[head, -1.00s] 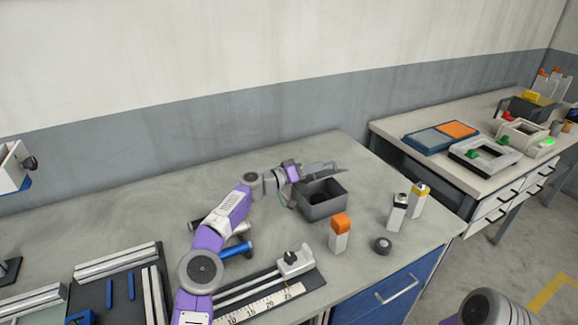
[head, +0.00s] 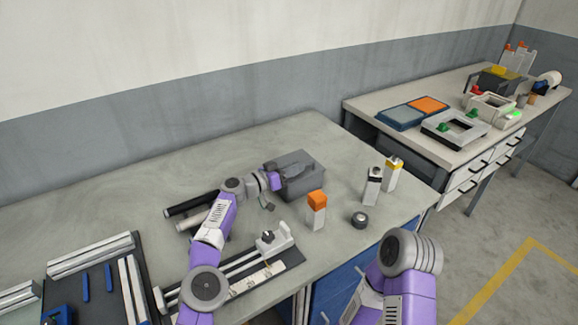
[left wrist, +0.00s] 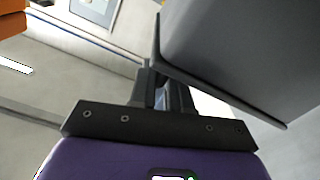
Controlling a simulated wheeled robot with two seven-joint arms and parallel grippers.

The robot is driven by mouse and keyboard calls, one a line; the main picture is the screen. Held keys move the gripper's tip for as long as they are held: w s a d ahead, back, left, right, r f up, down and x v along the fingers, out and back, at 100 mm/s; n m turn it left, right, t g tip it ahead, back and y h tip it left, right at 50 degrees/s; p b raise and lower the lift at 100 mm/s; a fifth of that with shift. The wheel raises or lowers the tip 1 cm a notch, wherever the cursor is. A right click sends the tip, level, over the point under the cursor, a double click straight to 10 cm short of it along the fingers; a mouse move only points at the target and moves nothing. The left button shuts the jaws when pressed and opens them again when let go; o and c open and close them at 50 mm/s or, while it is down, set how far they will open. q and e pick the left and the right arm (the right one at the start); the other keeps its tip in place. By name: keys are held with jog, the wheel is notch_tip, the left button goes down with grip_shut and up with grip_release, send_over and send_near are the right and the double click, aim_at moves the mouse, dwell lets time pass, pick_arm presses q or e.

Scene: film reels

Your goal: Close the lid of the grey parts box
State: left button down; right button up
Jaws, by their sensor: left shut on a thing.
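The grey parts box (head: 304,188) stands near the back right of the workbench. Its lid (head: 294,157) lies down over the top and hides the inside; I cannot tell whether it is fully flush. My left gripper (head: 291,171) reaches in from the left, low over the box top, and is shut on the lid. In the left wrist view, the fingers (left wrist: 163,88) meet the edge of a dark grey panel (left wrist: 245,50), part of the box. My right arm shows at the lower right, but its gripper is out of view.
A dark roll (head: 360,220) and two small bottles (head: 373,186) stand to the right.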

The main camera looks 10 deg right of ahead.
pick_arm(q)
jog(key=shift+s+d+f, duration=0.25)
jog(key=shift+d+f, duration=0.05)
jog(key=shift+f, duration=0.1)
jog(key=c, duration=1.4)
grip_release()
jog(key=shift+c, duration=0.2)
jog(key=shift+o, duration=1.3)
jog(key=shift+s+r, duration=0.1)
jog(key=shift+r, duration=0.05)
jog(key=shift+a, duration=0.1)
jog(key=shift+a, duration=0.1)
jog(key=shift+a, duration=0.1)
jog(key=shift+a+b, duration=0.35)
jog(key=shift+b, duration=0.15)
jog(key=shift+b+v, duration=0.85)
jog(key=shift+v, duration=2.4)
